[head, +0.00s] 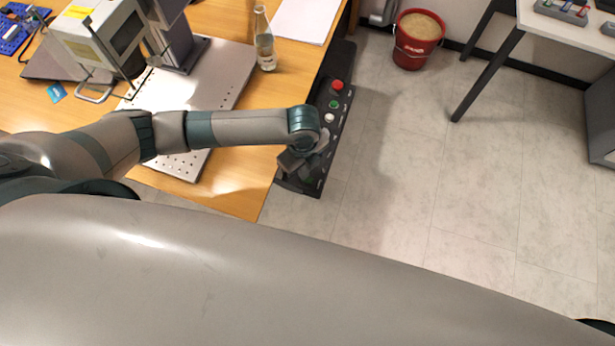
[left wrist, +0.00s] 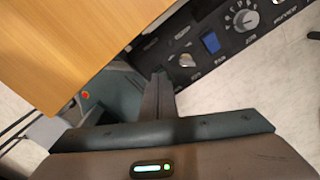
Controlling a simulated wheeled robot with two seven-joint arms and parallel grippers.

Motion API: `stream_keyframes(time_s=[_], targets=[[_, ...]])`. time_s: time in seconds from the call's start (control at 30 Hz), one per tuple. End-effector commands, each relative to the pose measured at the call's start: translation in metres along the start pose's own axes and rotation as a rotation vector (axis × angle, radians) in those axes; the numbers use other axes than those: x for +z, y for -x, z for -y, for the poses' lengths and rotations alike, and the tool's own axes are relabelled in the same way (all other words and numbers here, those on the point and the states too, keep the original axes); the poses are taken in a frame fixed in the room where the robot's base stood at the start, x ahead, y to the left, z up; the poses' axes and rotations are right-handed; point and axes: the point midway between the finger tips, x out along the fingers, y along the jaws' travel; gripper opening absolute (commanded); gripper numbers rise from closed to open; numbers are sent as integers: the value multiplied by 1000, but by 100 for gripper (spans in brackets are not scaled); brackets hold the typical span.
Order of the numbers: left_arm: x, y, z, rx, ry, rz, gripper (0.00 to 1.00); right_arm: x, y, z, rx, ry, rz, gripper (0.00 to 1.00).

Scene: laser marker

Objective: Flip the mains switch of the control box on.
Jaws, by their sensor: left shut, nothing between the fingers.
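The control box (head: 333,105) is a long dark panel along the right edge of the wooden table. In the head view it carries a red, a green and a white button. In the left wrist view the control box (left wrist: 228,64) shows a blue switch (left wrist: 211,43), a silver knob (left wrist: 245,20) and a small metal switch (left wrist: 186,60). Labels are too small to read, so I cannot tell which is the mains switch. My left gripper (head: 294,162) is shut and empty over the box's near end; its fingertips (left wrist: 160,80) appear beside the metal switch. Contact is unclear.
The table (head: 235,200) holds a perforated metal plate (head: 228,75), a marking machine (head: 100,35) and a glass bottle (head: 264,45) near the box. A red bucket (head: 411,53) stands on the floor. The floor right of the box is clear.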

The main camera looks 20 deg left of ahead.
Motion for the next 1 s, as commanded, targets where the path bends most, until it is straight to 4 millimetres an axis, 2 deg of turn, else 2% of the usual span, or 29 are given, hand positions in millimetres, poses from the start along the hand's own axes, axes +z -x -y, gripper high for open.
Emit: stream_keyframes(time_s=[1.0], targets=[[0,-9,0,0,0,0,0,-1,-4,5,-4,-2,-1,31]])
